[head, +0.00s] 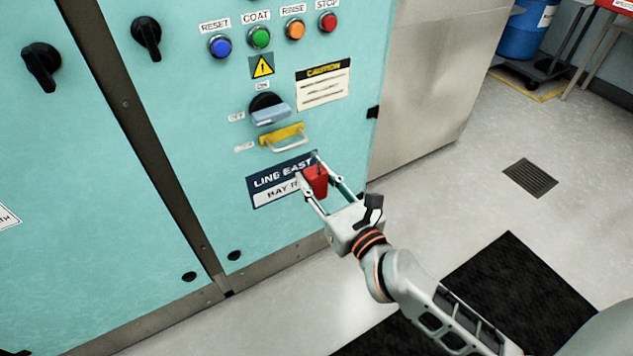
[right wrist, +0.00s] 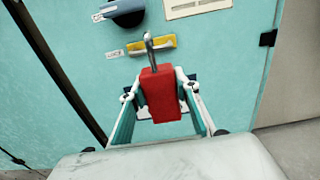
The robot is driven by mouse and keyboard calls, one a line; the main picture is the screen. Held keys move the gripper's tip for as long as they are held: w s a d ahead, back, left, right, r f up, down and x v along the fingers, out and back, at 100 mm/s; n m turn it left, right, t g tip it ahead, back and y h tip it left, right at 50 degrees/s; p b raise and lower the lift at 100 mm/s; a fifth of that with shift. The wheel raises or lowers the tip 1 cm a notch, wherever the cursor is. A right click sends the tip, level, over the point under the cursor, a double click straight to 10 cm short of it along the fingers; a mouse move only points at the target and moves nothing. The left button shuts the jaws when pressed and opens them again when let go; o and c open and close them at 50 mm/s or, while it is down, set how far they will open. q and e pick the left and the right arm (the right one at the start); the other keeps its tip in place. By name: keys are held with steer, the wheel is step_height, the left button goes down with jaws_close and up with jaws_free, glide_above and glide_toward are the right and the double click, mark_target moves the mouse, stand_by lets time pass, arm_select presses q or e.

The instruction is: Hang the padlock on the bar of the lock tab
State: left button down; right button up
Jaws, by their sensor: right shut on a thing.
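My right gripper (head: 314,180) is shut on the red padlock (head: 317,181), in front of the lower part of the teal cabinet door. In the right wrist view the padlock (right wrist: 161,92) sits between the fingers with its grey shackle (right wrist: 149,46) pointing up. The yellow lock tab (head: 281,133) with its pale bar (head: 288,145) is on the door, above the padlock in the head view. In the right wrist view the shackle overlaps the lock tab (right wrist: 165,42); I cannot tell whether they touch. My left gripper is not in view.
A blue-grey rotary handle (head: 271,114) sits just above the lock tab. A row of coloured buttons (head: 260,37) is higher up. A dark label plate (head: 268,184) lies behind the gripper. The floor to the right of the cabinet is open, with a drain grate (head: 530,178).

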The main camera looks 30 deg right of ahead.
steer(key=shift+w+a, duration=0.15)
steer(key=shift+w, duration=3.8)
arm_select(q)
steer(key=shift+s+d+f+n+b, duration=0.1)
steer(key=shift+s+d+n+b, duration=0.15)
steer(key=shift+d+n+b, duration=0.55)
arm_select(e)
steer(key=shift+w+f, duration=0.1)
steer(key=shift+f, duration=0.7)
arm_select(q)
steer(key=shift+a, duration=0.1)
arm_select(e)
steer(key=o, duration=1.2)
steer(key=shift+o, duration=0.2)
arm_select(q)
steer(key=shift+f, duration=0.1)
